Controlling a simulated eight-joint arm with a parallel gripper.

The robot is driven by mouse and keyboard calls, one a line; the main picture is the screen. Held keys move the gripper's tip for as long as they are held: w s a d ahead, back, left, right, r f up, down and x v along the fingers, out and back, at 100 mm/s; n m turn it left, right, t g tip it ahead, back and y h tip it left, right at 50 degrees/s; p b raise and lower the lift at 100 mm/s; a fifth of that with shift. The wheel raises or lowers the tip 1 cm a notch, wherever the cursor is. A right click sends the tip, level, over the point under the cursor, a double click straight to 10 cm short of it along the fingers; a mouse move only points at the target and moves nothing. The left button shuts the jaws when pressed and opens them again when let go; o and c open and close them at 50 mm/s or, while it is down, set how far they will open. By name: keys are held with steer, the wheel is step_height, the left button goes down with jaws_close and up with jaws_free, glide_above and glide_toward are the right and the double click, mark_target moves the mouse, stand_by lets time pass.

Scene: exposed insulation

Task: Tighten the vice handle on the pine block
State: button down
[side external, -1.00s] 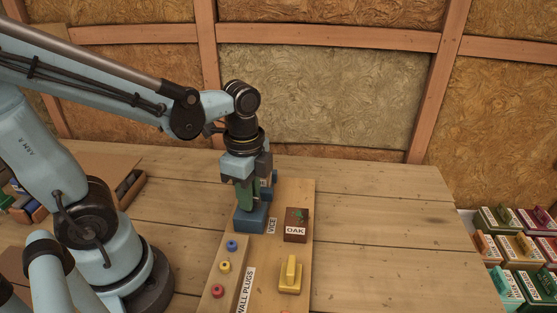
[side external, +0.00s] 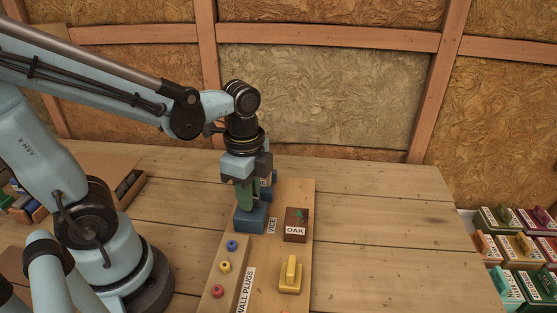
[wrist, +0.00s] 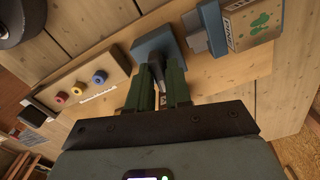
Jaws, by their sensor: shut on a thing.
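The blue vice (side external: 250,219) stands on the wooden board, with a VICE label beside it. My gripper (side external: 246,204) points straight down over the vice. In the wrist view the green fingers of my gripper (wrist: 158,86) are shut on the dark vice handle (wrist: 157,73), beside the blue vice body (wrist: 153,42). In the side view my gripper hides the handle and most of that block.
A dark OAK block (side external: 297,219) stands right of the vice, close to my gripper. A yellow piece (side external: 290,275) is nearer the front. A WALL PLUGS strip (side external: 241,262) holds blue, yellow and red plugs. Labelled boxes (side external: 519,246) stand at far right. The table right of the board is clear.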

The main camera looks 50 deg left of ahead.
steer(key=c, duration=1.1)
jaws_free()
steer(key=shift+r, duration=0.1)
steer(key=shift+r, duration=5.95)
